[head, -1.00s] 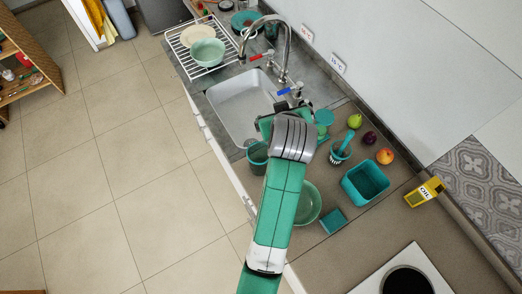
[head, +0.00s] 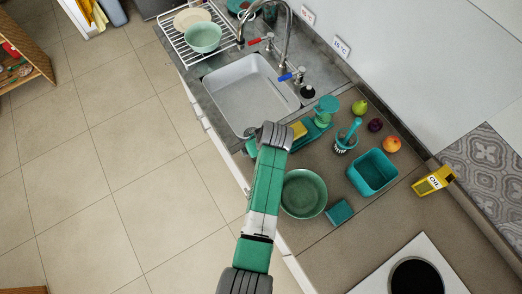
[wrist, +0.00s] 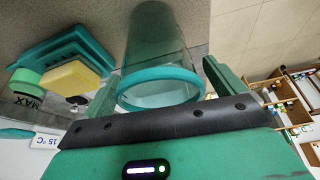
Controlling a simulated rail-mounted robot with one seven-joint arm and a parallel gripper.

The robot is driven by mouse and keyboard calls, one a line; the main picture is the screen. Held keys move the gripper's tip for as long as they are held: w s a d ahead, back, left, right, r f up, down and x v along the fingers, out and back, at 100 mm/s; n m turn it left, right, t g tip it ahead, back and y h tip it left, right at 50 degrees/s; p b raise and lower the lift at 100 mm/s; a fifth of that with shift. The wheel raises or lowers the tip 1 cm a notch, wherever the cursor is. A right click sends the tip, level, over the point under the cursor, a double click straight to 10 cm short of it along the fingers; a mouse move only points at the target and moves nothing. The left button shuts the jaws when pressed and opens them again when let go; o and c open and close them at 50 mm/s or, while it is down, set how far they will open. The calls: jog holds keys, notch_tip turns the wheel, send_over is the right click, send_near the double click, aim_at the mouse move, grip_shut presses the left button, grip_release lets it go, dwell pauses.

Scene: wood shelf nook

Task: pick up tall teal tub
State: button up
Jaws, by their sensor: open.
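The tall teal tub (wrist: 157,45) fills the middle of the wrist view, with a bright teal rim and a greyish, see-through-looking body. My gripper (wrist: 161,86) is open, with one finger on each side of the tub near its rim. I cannot tell whether either finger touches it. In the head view the tub (head: 251,147) shows only as a small teal piece at the counter's front edge, left of my wrist. My wrist hides the rest of it and my fingers there.
The sink (head: 250,90) lies just behind. A yellow sponge (head: 299,130) on a teal holder and a soap dispenser (head: 326,110) stand close by on the right.

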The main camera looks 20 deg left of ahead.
jog(key=shift+w+a+f, duration=0.1)
jog(key=shift+w+f, duration=0.05)
jog(key=shift+f, duration=0.35)
jog(key=c, duration=1)
